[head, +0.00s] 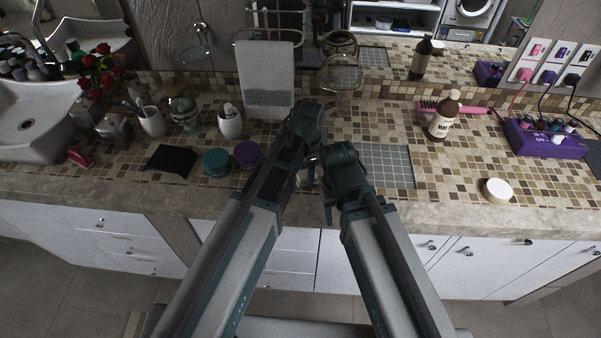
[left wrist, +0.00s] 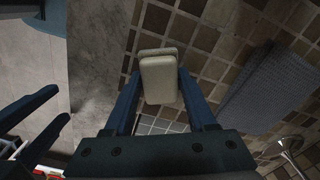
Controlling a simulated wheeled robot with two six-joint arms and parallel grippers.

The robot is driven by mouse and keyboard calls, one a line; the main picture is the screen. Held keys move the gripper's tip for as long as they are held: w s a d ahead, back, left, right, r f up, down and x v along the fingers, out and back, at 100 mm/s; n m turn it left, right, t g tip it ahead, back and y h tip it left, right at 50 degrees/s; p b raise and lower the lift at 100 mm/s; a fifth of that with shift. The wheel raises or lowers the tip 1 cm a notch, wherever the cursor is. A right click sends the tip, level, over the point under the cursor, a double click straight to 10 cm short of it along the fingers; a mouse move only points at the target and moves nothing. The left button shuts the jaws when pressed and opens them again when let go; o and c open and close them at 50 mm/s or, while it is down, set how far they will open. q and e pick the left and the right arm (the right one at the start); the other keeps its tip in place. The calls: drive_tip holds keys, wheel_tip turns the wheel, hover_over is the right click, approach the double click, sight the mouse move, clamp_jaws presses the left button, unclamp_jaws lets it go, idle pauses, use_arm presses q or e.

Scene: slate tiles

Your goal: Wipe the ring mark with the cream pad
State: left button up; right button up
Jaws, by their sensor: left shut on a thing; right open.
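The cream pad (left wrist: 159,82) shows in the left wrist view as a small pale block with rounded edges. My left gripper (left wrist: 160,74) is shut on it, one dark finger on each side, above the brown and beige tiles of the counter. In the head view my left gripper's fingers are mostly hidden by the arms. My right gripper (left wrist: 62,104) is open and empty, at the left of the left wrist view, with its fingers apart. I cannot make out the ring mark in either view; the arms cover part of the counter.
A grey grid patch (head: 386,166) lies right of the grippers. A hanging towel (head: 265,75) and a brown bottle (head: 442,118) stand behind. Left are a teal jar (head: 216,162), a purple jar (head: 247,154) and a black cloth (head: 172,160). A round cream tin (head: 497,190) sits right.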

use_arm(q)
drive_tip(key=shift+d, duration=0.95)
drive_tip(key=shift+f, duration=0.1)
drive_tip(key=shift+a, duration=0.15)
drive_tip(key=shift+a, duration=4.05)
